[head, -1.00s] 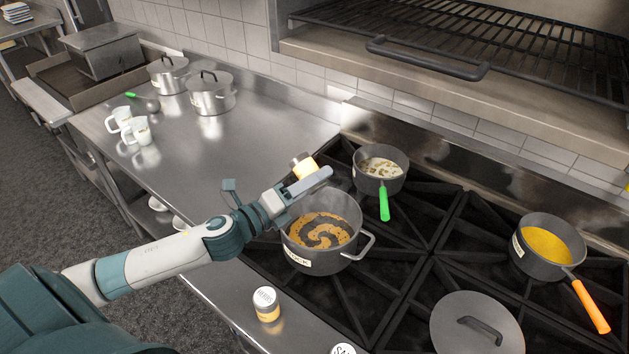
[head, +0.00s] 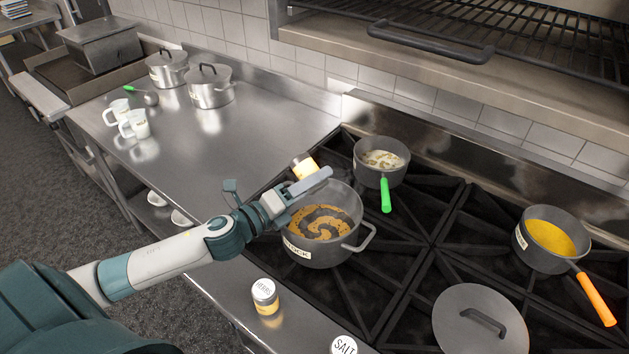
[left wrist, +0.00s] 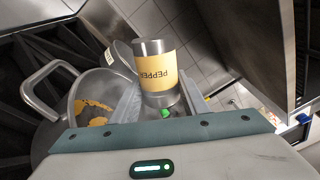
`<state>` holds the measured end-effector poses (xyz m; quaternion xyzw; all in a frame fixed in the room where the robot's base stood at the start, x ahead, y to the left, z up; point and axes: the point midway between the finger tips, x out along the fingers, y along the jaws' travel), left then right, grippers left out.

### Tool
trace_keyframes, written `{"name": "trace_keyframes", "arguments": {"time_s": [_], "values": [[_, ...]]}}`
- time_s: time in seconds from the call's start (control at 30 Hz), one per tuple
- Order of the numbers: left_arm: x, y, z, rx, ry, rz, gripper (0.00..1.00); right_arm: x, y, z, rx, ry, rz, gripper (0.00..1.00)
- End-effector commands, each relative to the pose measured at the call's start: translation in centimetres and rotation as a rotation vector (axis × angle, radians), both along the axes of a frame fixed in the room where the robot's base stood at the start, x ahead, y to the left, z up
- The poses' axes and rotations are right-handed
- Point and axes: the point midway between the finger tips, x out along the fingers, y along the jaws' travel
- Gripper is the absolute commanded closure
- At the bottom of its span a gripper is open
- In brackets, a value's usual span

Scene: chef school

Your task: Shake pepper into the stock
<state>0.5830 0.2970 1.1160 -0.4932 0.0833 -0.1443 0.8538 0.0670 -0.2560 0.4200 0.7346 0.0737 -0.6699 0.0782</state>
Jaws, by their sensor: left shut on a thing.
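My left gripper (head: 308,184) is shut on the pepper shaker (head: 304,166), a metal can with a yellow label. In the left wrist view the shaker (left wrist: 158,72) sits between the fingers and its label reads PEPPER. In the head view the shaker is tilted, above the far left rim of the stock pot (head: 340,249). The pot is grey with a label on its side, and a brown spiral shows on the stock (head: 318,222) in it. The pot also shows in the left wrist view (left wrist: 103,85). My right gripper is not in view.
A small pan with a green handle (head: 385,194) stands behind the pot. A pan of yellow liquid (head: 550,238) and a lid (head: 480,335) are to the right. A herbs shaker (head: 265,297) and a salt shaker (head: 343,345) stand on the front counter. The left counter's middle is clear.

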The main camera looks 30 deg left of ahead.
Motion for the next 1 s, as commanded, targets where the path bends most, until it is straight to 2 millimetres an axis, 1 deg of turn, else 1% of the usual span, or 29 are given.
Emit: {"name": "trace_keyframes", "arguments": {"time_s": [0.13,0.3,0.4,0.8,0.93,1.0], "values": [[0.0,0.0,0.9,0.001,-0.001,0.0,0.86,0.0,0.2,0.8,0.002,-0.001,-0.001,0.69],[0.0,0.0,2.7,0.001,-0.001,0.0,0.86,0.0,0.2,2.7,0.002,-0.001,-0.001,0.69],[0.0,0.0,3.2,0.001,-0.001,0.0,0.86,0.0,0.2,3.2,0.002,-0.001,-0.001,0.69],[0.0,0.0,3.0,-0.006,0.001,-0.001,0.86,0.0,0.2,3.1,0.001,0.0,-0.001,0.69],[0.0,0.0,2.9,-0.049,0.016,-0.001,0.86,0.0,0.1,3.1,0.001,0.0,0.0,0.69],[0.0,0.0,2.8,-0.099,0.034,0.001,0.86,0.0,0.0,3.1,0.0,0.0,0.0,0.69]]}}
